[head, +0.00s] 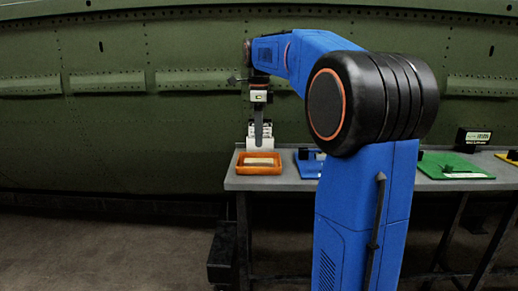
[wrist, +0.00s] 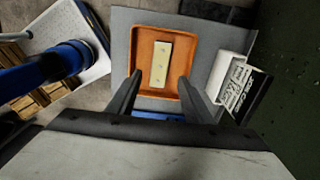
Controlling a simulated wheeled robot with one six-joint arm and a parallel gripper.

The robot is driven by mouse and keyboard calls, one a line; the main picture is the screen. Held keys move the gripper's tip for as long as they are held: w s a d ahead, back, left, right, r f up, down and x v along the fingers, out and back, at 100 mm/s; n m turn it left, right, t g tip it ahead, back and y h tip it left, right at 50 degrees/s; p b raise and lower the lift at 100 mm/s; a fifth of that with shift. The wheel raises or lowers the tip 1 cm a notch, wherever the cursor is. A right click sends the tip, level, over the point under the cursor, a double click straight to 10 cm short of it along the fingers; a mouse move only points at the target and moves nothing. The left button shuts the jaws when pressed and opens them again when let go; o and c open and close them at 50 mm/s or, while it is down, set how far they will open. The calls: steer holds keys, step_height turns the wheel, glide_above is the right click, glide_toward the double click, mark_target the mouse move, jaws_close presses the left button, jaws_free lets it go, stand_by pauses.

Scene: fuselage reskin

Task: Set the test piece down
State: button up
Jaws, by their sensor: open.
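The test piece is a pale flat strip (wrist: 161,63) with small dark marks, lying inside an orange tray (wrist: 185,98). In the head view the strip (head: 260,162) shows as a light patch in the orange tray (head: 242,169) at the left end of the grey bench. My gripper (wrist: 157,82) is open, with its two dark fingers apart and nothing between them. In the wrist view the fingertips reach over the near part of the tray, beside the strip's near end. In the head view my gripper (head: 259,143) hangs above the tray.
A white holder with printed cards (wrist: 232,75) stands close beside the tray. The grey bench (head: 290,183) also carries a blue mat (head: 306,166), a green mat (head: 447,168) and a dark display box (head: 473,140). The green riveted fuselage wall (head: 130,130) rises behind the bench.

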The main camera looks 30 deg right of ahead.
steer(key=shift+r, duration=2.2)
steer(key=s+a+f+n+t, duration=0.1)
steer(key=s+a+f+n, duration=0.4)
steer(key=s+f+n, duration=0.3)
steer(key=s+a+f+n+t, duration=0.2)
steer(key=s+a+f+n, duration=0.3)
steer(key=s+f+n, duration=0.3)
steer(key=s+a+f+n+t, duration=0.1)
steer(key=s+a+f+n, duration=0.4)
steer(key=s, duration=0.9)
step_height(320, 180, down, 6)
steer(key=n, duration=0.3)
steer(key=shift+a+r+n+t, duration=0.2)
steer(key=shift+a+n+t, duration=0.2)
steer(key=shift+s, duration=0.1)
